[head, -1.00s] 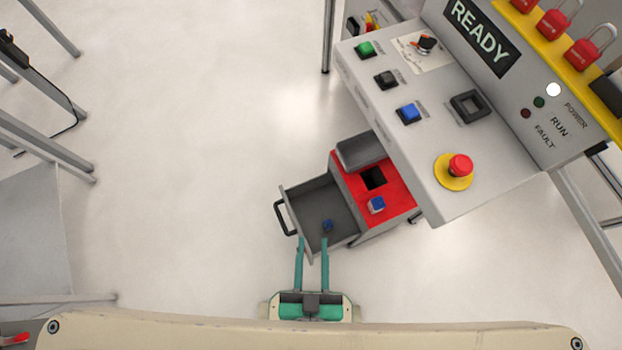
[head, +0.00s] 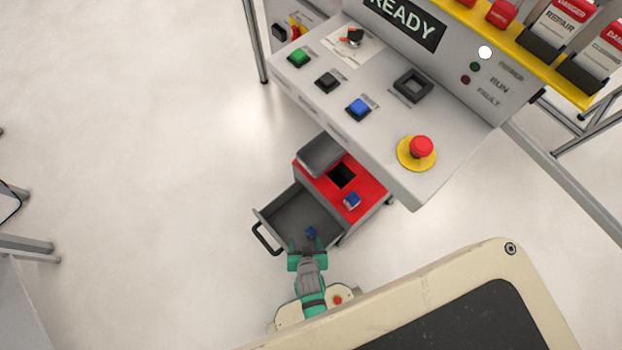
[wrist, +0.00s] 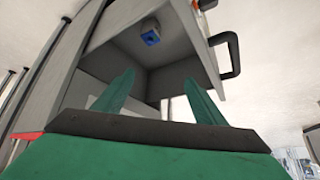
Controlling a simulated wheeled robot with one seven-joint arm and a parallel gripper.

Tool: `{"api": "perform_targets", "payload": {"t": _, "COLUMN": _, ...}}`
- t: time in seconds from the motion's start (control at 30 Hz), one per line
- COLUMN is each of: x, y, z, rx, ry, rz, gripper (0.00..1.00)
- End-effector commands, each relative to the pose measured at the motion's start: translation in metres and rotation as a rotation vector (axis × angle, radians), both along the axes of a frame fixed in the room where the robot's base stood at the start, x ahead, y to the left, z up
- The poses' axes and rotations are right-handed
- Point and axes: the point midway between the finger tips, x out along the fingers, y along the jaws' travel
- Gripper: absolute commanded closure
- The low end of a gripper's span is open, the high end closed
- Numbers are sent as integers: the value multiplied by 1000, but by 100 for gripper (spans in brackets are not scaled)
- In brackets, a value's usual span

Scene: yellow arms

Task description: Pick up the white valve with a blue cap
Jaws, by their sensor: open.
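A small valve with a blue cap (head: 311,232) lies inside the open grey drawer (head: 277,208), near its front right corner. It also shows in the wrist view as a blue block with a pale ring (wrist: 150,38). A second small white piece with a blue cap (head: 351,201) sits on the red cabinet top. My green gripper (head: 307,248) is at the drawer's near side, close to the valve in the head view. In the wrist view my gripper (wrist: 160,78) has its two fingers wide apart with nothing between them, and the valve is beyond the fingertips.
The drawer's black handle (head: 265,241) sticks out at left. A grey lid or box (head: 321,155) stands on the cabinet. The control panel (head: 400,150), with an emergency stop (head: 420,150), overhangs its right side. Open floor (head: 150,200) lies left.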

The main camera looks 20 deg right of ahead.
Motion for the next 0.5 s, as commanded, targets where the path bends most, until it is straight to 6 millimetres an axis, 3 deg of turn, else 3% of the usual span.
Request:
{"api": "perform_targets", "payload": {"t": 0.1, "x": 17, "y": -16, "z": -36, "rx": 21, "ry": 97, "rz": -65, "gripper": 35}}
{"api": "perform_targets", "payload": {"t": 0.2, "x": 23, "y": -25, "z": -57, "rx": 33, "ry": 163, "rz": -106, "gripper": 35}}
{"api": "perform_targets", "payload": {"t": 0.5, "x": 32, "y": -36, "z": -85, "rx": 49, "ry": 237, "rz": -151, "gripper": 35}}
